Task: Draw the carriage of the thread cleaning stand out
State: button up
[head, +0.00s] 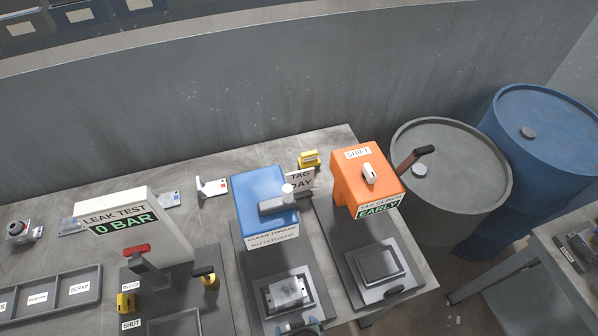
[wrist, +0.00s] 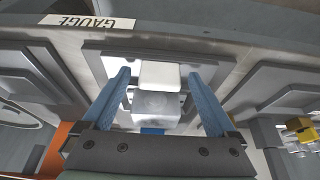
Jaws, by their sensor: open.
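The thread cleaning stand (head: 265,205) is a blue block with a grey cylinder and white knob on top, on a dark base. Its carriage (head: 267,304) lies in front, a dark framed plate bearing a light grey part (head: 285,292). The carriage's front edge is near the bottom of the head view. In the wrist view my gripper (wrist: 167,95) has its two blue fingers spread apart. A pale block (wrist: 158,105) shows between them with clearance on both sides; I cannot tell whether it is a handle or the part.
The leak test stand (head: 130,225) is close on the left, with a red-handled clamp (head: 140,255). A divided tray (head: 50,295) lies far left. Drums (head: 452,165) stand beyond the table.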

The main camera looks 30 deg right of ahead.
jog(key=v, duration=1.2)
jog(key=shift+s+r, duration=0.25)
jog(key=shift+a, duration=0.1)
